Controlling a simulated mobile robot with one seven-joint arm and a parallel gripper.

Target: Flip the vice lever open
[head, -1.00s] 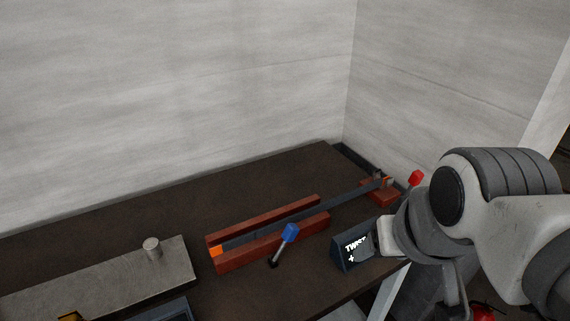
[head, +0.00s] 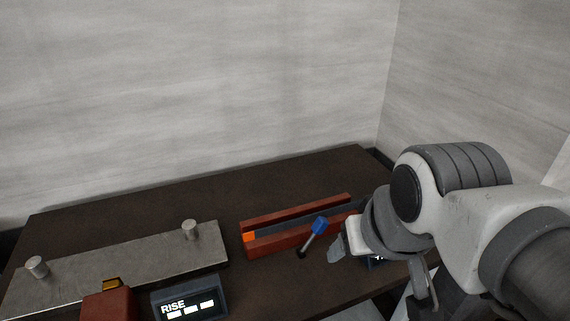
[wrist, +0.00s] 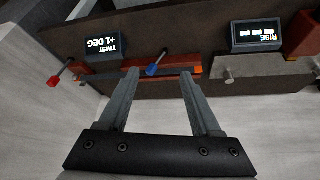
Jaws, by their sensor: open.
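A short lever with a blue knob (head: 320,225) and grey shaft stands at the front of the dark red rails (head: 290,238), leaning right. Its blue knob also shows in the wrist view (wrist: 152,70), between the fingertips in the picture but farther off. A second lever with a red knob (wrist: 53,81) stands at the far end of the bench in the wrist view; my arm hides it in the head view. My gripper (wrist: 158,76) is open and empty. In the head view a finger shows just right of the blue knob; contact cannot be told.
A grey strip with an orange end (head: 249,238) lies between the rails. A RISE display (head: 190,301) and a metal plate with two pegs (head: 120,268) stand left. Walls close the bench behind.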

